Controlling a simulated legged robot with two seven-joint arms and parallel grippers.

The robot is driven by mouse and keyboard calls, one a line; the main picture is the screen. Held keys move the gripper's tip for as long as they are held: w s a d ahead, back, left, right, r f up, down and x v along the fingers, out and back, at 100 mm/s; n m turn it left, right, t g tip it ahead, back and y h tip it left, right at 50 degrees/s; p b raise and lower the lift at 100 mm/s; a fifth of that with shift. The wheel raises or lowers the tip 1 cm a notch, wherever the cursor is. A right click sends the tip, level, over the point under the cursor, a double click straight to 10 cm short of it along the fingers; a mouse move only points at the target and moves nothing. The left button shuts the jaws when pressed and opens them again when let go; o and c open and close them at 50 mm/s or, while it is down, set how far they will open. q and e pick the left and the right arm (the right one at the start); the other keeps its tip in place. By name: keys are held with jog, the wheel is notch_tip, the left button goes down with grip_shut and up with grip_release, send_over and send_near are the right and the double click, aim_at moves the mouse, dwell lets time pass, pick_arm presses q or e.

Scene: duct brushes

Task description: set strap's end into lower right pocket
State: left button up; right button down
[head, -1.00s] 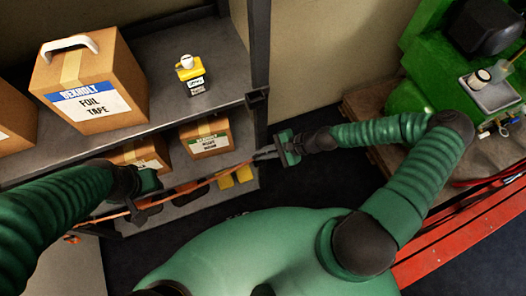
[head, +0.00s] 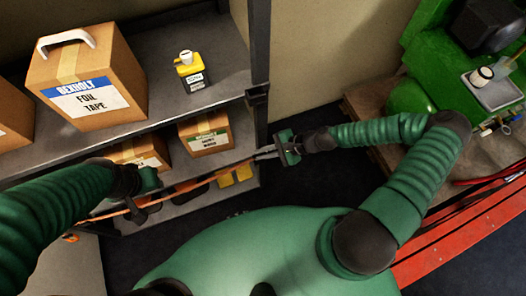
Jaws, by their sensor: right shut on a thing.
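An orange strap (head: 190,184) runs across the front of the lower shelf, from the lower left up to the right. My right gripper (head: 265,153) is shut on the strap's right end, close to the dark right shelf post (head: 259,60). My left gripper (head: 138,205) is at the strap's left part, in front of the lower shelf. Its fingers are dark and partly hidden, so I cannot tell how far they are closed. A small dark bracket (head: 257,96) sits on the post above the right gripper. I cannot make out the lower right pocket.
A foil tape carton (head: 125,75) and a yellow-black bottle (head: 192,72) stand on the upper shelf (head: 215,50). Small cartons (head: 205,135) and yellow items (head: 236,175) are on the lower shelf. A green machine (head: 415,85) and red rails (head: 470,225) stand right.

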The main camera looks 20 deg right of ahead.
jog(key=shift+f, duration=0.5)
jog(key=c, duration=1.4)
grip_release()
jog(key=shift+c, duration=0.2)
jog(key=p+v, duration=0.3)
jog(key=v, duration=1.4)
jog(key=shift+w+f, duration=0.1)
